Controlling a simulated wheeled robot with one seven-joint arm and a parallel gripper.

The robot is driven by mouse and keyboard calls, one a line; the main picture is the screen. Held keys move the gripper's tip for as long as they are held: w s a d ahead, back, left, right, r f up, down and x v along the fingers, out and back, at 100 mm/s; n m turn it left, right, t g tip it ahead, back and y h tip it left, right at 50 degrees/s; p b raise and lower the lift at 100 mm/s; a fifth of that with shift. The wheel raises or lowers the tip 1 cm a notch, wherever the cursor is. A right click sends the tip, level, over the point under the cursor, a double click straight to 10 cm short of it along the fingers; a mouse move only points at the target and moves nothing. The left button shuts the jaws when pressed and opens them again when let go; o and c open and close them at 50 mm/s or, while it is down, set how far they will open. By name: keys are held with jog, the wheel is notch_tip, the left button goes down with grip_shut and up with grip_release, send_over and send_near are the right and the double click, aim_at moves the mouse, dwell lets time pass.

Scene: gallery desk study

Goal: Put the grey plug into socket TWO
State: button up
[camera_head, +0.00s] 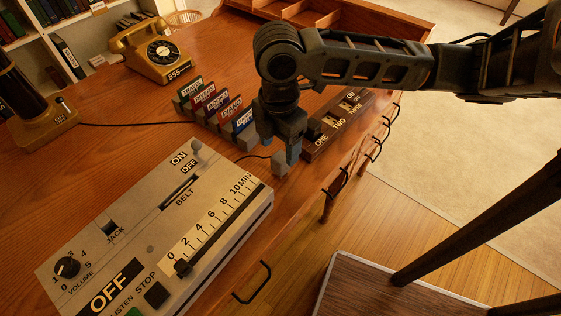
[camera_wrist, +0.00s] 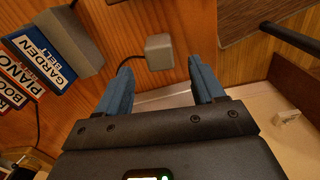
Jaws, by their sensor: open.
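The grey plug (camera_head: 281,163) is a small block on the desk near its front edge, with a dark cord running left from it. In the wrist view the plug (camera_wrist: 159,52) appears between and just beyond the fingertips. My gripper (camera_head: 289,148) is low over the desk by the plug, and its blue fingers are open and empty in the wrist view (camera_wrist: 160,68). The dark socket strip (camera_head: 343,132) lies to the right of my gripper, labelled ONE, TWO, THREE. A dark block sits at ONE. A light socket face (camera_head: 332,118) shows at TWO, partly hidden.
Upright labelled cards (camera_head: 218,108) in grey holders stand just left of my gripper; one reads GARDEN BELT (camera_wrist: 38,58). A large control box (camera_head: 155,225) fills the front left. A yellow telephone (camera_head: 151,52) stands behind. Drawer handles (camera_head: 336,184) project from the desk front.

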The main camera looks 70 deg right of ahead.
aim_at(281, 156)
jog(key=shift+s+d+f, duration=0.1)
jog(key=shift+f, duration=1.2)
jog(key=shift+d+f, duration=0.1)
jog(key=shift+f, duration=1.2)
jog(key=c, duration=1.1)
